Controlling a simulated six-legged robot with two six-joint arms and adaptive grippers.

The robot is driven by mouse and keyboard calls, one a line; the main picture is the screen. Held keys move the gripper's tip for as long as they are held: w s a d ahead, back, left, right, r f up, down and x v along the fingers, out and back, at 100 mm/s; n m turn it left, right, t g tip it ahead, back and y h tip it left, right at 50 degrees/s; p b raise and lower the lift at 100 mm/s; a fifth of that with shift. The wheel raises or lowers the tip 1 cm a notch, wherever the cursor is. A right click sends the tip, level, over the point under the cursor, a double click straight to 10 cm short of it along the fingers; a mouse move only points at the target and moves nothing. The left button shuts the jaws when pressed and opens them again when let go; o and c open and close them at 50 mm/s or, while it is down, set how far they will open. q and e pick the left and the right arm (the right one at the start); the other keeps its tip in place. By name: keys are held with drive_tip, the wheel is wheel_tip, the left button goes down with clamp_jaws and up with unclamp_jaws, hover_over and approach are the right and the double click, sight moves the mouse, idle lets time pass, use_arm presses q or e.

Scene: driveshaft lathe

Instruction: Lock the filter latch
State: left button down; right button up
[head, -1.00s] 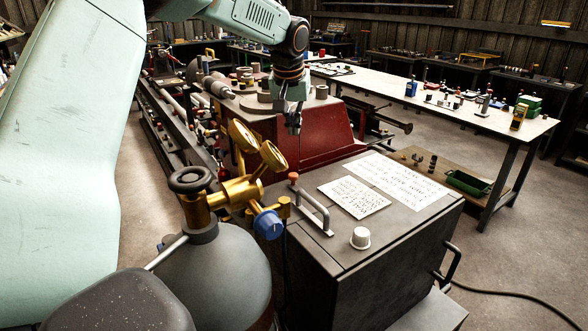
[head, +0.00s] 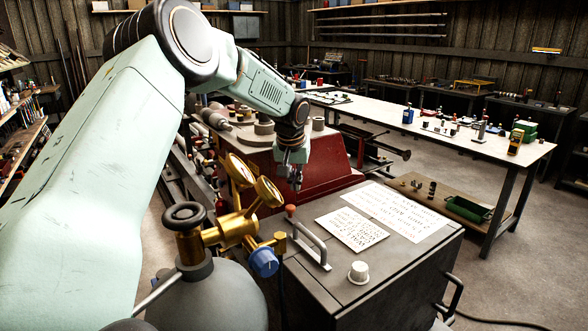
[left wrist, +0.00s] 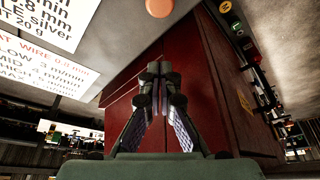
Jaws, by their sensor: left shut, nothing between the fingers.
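A small orange knob (head: 290,210) stands at the far left corner of the dark grey cabinet's top (head: 320,277), beside a grey bar handle (head: 312,247). It looks like the latch's knob, but I cannot tell whether it is locked. A round orange end (left wrist: 159,8), likely the same knob, shows at the top edge of the left wrist view. My left gripper (head: 296,186) hangs fingers down just above and behind the knob, apart from it. Its fingers (left wrist: 158,70) are shut and empty. My right gripper is out of view.
A grey gas cylinder with brass gauges (head: 240,225) and a blue knob (head: 263,262) stands close left of the cabinet. A white cap (head: 358,271) and printed sheets (head: 352,229) lie on the cabinet top. A red machine base (head: 328,165) stands behind.

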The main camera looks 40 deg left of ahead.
sight(293, 215)
use_arm(q)
drive_tip(key=shift+a+f, duration=0.2)
drive_tip(key=shift+f, duration=0.4)
drive_tip(key=shift+s+f, duration=0.1)
drive_tip(key=shift+f, duration=0.1)
drive_tip(key=shift+s+d, duration=0.15)
drive_tip(key=shift+s, duration=0.2)
drive_tip(key=shift+s+d+f, duration=0.3)
drive_tip(key=shift+s+d, duration=0.2)
drive_tip(key=shift+d, duration=0.1)
drive_tip(key=shift+s+d, duration=0.1)
drive_tip(key=shift+s, duration=0.15)
drive_tip(key=shift+s+d, duration=0.1)
drive_tip(key=shift+s, duration=0.4)
drive_tip(key=shift+w, duration=0.1)
